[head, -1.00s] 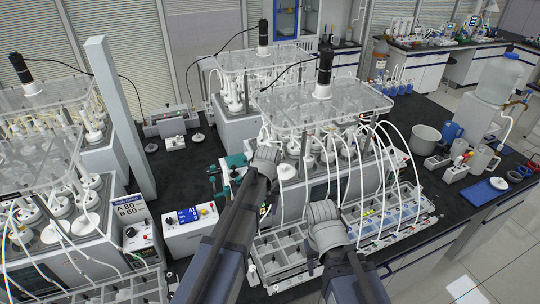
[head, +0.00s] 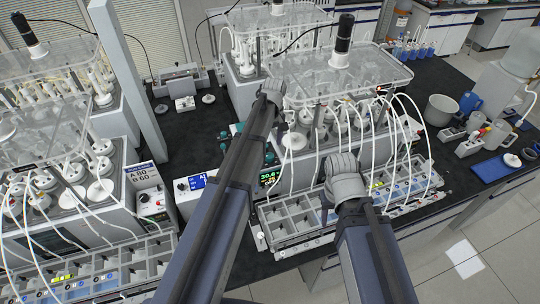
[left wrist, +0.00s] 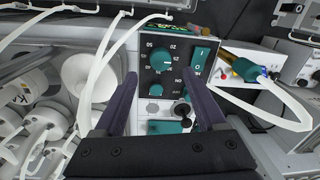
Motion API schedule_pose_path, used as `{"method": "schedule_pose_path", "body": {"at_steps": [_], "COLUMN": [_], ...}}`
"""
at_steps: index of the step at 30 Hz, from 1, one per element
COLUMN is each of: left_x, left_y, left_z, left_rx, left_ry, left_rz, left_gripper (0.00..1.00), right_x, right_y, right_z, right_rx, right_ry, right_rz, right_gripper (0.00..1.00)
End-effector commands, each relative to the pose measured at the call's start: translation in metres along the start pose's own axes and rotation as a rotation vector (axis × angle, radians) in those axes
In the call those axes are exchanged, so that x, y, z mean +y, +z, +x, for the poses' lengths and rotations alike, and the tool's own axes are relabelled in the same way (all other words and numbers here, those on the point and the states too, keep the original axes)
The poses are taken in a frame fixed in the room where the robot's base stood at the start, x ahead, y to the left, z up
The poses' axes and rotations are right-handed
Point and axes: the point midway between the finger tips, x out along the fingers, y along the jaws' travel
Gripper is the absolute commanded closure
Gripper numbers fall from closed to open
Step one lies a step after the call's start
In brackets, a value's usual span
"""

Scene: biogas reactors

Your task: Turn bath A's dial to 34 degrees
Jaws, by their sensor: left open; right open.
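A teal round dial (left wrist: 160,62) with numbers around it is on a dark panel (left wrist: 150,90) in the left wrist view. I cannot read its exact setting. My left gripper (left wrist: 160,82) is open, its dark fingers on either side of the panel below the dial, apparently not gripping it. In the head view my left gripper (head: 270,90) is beside the bath with the clear lid (head: 375,70); its fingertips are hidden. A lit display (head: 268,178) on this bath seems to read about 30.6. My right gripper (head: 343,180) is over the bath's front, its fingers mostly hidden; it is open.
A second bath (head: 60,110) stands left, beside a sign reading A 80, B 60 (head: 144,176). A small control box (head: 190,188) sits between. White tubes (head: 415,125) arch over the sample rack (head: 300,225). A pot (head: 440,108) stands right.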

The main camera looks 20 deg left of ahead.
Motion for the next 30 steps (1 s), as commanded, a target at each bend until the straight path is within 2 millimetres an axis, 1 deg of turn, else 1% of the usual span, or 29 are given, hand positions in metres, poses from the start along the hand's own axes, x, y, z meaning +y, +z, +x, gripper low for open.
{"method": "schedule_pose_path", "body": {"at_steps": [1,10,15,23,26,30], "left_x": [0.000,0.000,0.000,0.000,0.000,0.000], "left_y": [0.000,0.000,0.000,0.000,0.000,0.000], "left_z": [0.013,0.050,0.058,0.057,0.057,0.057], "left_rx": [0.000,0.000,0.000,0.000,0.000,0.000], "left_ry": [0.000,0.000,0.000,0.000,0.000,0.000], "left_rz": [0.000,0.000,0.000,0.001,0.001,0.001], "left_gripper": [0.27,0.27,0.27,0.27,0.36,0.51], "right_x": [-0.001,-0.004,-0.005,-0.005,-0.005,-0.005], "right_y": [-0.001,-0.003,-0.004,-0.004,-0.004,-0.004], "right_z": [0.012,0.049,0.057,0.056,0.056,0.056], "right_rx": [0.000,0.002,0.002,0.002,0.002,0.002], "right_ry": [0.001,0.002,0.002,0.002,0.002,0.002], "right_rz": [-0.003,-0.015,-0.013,-0.013,-0.013,-0.013], "right_gripper": [0.50,0.50,0.50,0.50,0.50,0.50]}}
